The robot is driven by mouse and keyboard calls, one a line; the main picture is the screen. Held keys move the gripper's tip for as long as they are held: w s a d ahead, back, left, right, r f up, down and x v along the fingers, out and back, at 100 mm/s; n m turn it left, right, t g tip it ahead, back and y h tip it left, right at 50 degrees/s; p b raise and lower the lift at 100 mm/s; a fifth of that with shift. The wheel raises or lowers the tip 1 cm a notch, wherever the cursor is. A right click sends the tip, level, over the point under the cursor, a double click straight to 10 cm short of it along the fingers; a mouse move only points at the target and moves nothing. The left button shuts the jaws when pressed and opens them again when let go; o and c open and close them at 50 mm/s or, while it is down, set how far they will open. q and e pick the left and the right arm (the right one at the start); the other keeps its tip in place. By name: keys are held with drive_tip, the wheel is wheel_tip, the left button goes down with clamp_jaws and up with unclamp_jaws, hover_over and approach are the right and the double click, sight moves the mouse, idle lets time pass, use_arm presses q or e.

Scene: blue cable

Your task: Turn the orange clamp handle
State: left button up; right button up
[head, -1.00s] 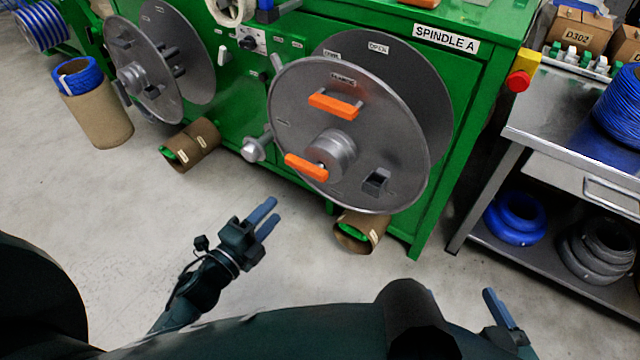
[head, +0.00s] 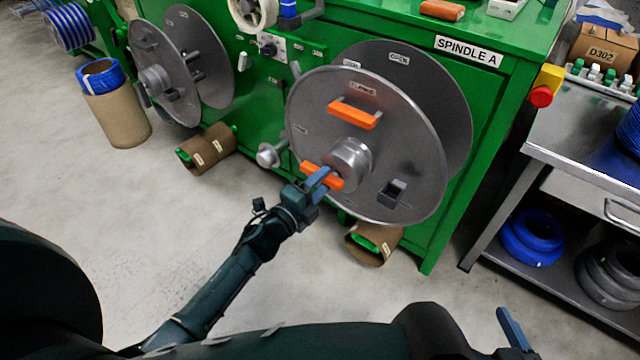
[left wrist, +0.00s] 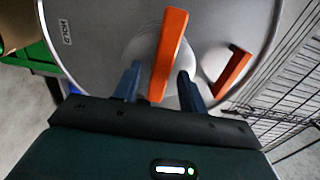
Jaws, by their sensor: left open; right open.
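The orange clamp handle (head: 336,184) sits beside the metal hub (head: 349,157) on the front of the large grey disc (head: 420,150) at Spindle A. My left gripper (head: 320,178) is at this handle. A second orange handle (head: 352,115) is higher on the disc, under a "FLANGE" label. My right gripper (head: 512,330) is low at the right, partly out of frame.
The green machine (head: 465,95) stands behind the disc. A dark latch block (head: 391,193) sticks out of the disc at lower right. Cardboard tubes (head: 374,245) lie on the floor below. A metal cart (head: 575,150) stands at right.

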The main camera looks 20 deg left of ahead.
use_arm(q)
drive_tip(key=shift+c, duration=0.4)
clamp_jaws()
